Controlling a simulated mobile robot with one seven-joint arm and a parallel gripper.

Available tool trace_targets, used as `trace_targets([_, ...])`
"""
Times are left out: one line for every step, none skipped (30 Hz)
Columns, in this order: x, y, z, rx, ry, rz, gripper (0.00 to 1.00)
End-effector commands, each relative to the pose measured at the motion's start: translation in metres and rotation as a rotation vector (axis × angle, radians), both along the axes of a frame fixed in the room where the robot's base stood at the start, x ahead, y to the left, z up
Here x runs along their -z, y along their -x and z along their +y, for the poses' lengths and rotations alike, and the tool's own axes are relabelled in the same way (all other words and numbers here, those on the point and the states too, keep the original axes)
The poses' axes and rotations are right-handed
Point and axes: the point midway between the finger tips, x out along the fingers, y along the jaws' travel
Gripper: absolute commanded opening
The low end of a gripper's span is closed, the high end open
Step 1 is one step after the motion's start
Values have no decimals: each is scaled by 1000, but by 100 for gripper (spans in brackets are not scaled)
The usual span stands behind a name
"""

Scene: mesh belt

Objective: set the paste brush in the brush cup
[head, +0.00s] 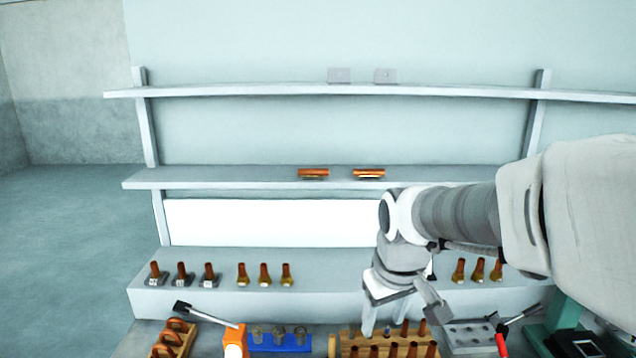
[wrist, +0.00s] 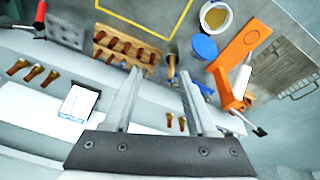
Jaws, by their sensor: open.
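My gripper (head: 385,322) is open over the front of the bench; the wrist view shows its two spread fingers (wrist: 161,74) with nothing held between them. A short brown-handled piece (wrist: 171,67), which looks like the paste brush, shows between the fingertips in the wrist view, beside the wooden block. It also shows in the head view (head: 332,346) at the lower edge. Whether the fingers are level with it, I cannot tell. A round blue piece (wrist: 204,47) is near it; whether this is the brush cup or a lid, I cannot tell.
A wooden block (wrist: 128,47) holds several copper-coloured pieces. A blue rack (head: 280,343) and an orange fixture (head: 236,342) stand left of my gripper. A pot of brown paste (wrist: 215,16) is near an orange plate (wrist: 240,46). Copper-tipped parts line the ledge (head: 330,285) behind.

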Motion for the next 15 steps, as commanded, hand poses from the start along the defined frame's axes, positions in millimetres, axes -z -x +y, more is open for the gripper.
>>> trace_targets([-9, 12, -4, 24, -7, -21, 57])
trace_targets([-12, 18, -6, 40, -12, -30, 57])
trace_targets([-17, 27, -9, 59, -17, -42, 57])
trace_targets([-20, 34, -11, 73, -22, -51, 57])
trace_targets([-23, 41, -12, 88, -27, -60, 57])
trace_targets([-27, 49, -15, 106, -33, -73, 57])
trace_targets([-29, 56, -16, 121, -38, -81, 57])
trace_targets([-31, 63, -18, 136, -43, -91, 57])
trace_targets([-33, 72, -20, 154, -49, -102, 57])
trace_targets([-35, 78, -21, 168, -55, -112, 57])
trace_targets([-36, 85, -23, 183, -61, -122, 57])
trace_targets([-37, 93, -25, 201, -68, -134, 57])
trace_targets([-39, 100, -26, 215, -73, -143, 57])
trace_targets([-39, 106, -27, 228, -79, -152, 57])
trace_targets([-39, 114, -28, 245, -86, -163, 57])
